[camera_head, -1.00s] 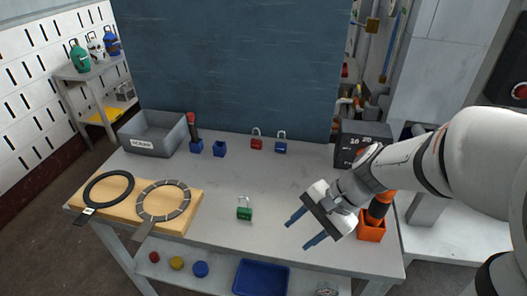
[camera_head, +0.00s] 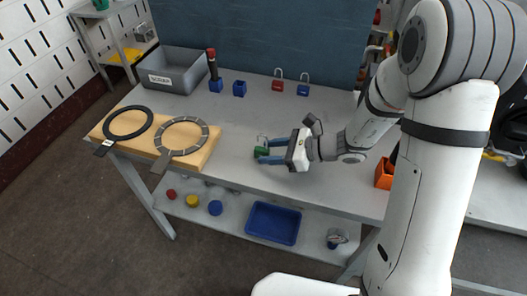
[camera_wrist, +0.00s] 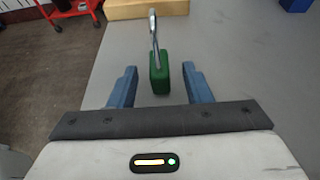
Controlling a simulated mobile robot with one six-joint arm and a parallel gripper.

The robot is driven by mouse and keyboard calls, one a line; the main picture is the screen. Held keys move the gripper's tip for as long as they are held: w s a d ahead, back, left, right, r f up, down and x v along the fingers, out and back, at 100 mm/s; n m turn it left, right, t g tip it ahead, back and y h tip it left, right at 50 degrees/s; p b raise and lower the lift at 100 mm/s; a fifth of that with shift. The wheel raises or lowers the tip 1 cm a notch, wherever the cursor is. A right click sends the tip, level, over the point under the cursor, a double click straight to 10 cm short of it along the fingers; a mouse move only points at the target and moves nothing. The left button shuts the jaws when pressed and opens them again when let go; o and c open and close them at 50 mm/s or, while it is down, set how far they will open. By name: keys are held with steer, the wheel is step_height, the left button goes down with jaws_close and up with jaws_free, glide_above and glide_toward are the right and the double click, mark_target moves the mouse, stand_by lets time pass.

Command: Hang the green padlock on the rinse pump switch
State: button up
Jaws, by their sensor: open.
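The green padlock (camera_head: 260,152) stands upright on the grey table (camera_head: 240,177), its metal shackle up. In the wrist view the padlock (camera_wrist: 159,77) is just ahead of and between my two blue fingers. My gripper (camera_head: 264,151) is open and low over the table, with its fingers pointing left at the padlock. The wrist view shows a gap between each finger and the padlock. No rinse pump switch can be made out in these views.
A red padlock (camera_head: 278,84) and a blue padlock (camera_head: 303,88) stand at the back. A grey bin (camera_head: 172,76), blue holders and a wooden board (camera_head: 194,160) with two rings are to the left. An orange holder (camera_head: 384,176) is at right. The table between padlock and back is clear.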

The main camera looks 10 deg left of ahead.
steer(key=shift+x, duration=1.4)
steer(key=shift+c, duration=0.6)
jaws_close()
